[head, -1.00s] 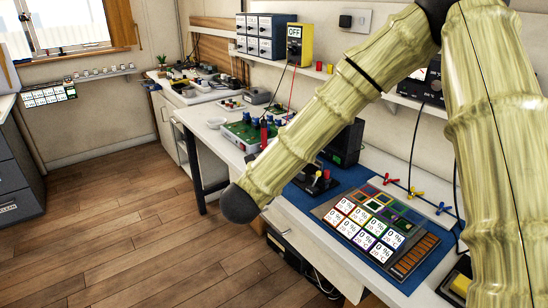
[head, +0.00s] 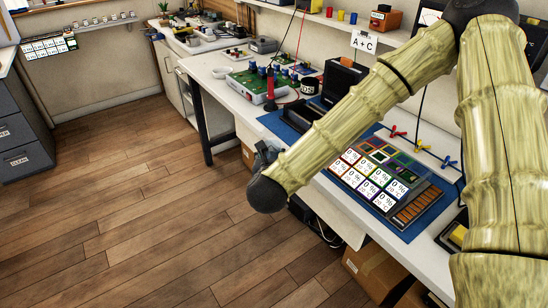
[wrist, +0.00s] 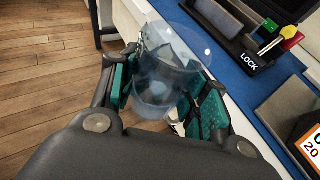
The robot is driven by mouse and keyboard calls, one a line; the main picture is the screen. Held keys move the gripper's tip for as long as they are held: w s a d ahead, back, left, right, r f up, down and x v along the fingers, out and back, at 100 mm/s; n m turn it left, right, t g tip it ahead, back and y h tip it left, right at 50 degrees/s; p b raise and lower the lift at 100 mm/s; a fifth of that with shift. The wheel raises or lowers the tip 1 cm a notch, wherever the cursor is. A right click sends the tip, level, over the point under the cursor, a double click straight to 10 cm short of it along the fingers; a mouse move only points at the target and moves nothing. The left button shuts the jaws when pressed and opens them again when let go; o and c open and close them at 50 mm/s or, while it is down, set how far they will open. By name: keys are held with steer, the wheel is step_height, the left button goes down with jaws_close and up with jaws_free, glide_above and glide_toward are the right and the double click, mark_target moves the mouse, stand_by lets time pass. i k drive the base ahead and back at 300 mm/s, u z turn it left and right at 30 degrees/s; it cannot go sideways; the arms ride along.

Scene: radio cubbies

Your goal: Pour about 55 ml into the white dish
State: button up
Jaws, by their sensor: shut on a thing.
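My gripper (wrist: 168,72) is shut on a clear, see-through beaker (wrist: 160,95), with a teal-padded finger on each side of it. The beaker is held beside the front edge of the bench, with the floor below. Whether there is liquid in it, and how much, I cannot tell. In the head view my gripper (head: 265,156) barely shows behind my forearm, and the beaker cannot be made out there. A small white dish (head: 222,72) stands on the far part of the bench, left of a green circuit board. It is not in the wrist view.
The white bench (head: 207,88) holds a green board (head: 252,84), a dark box (head: 343,82), a blue mat (head: 280,125) and a tile panel (head: 385,182). A black holder marked LOCK (wrist: 243,40) is close to the beaker. The wooden floor (head: 150,200) is clear.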

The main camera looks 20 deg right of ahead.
mark_target(221, 72)
steer(key=z, duration=0.15)
steer(key=k, duration=0.5)
steer(key=u, duration=0.7)
steer(key=i, duration=1.4)
steer(key=z, duration=0.55)
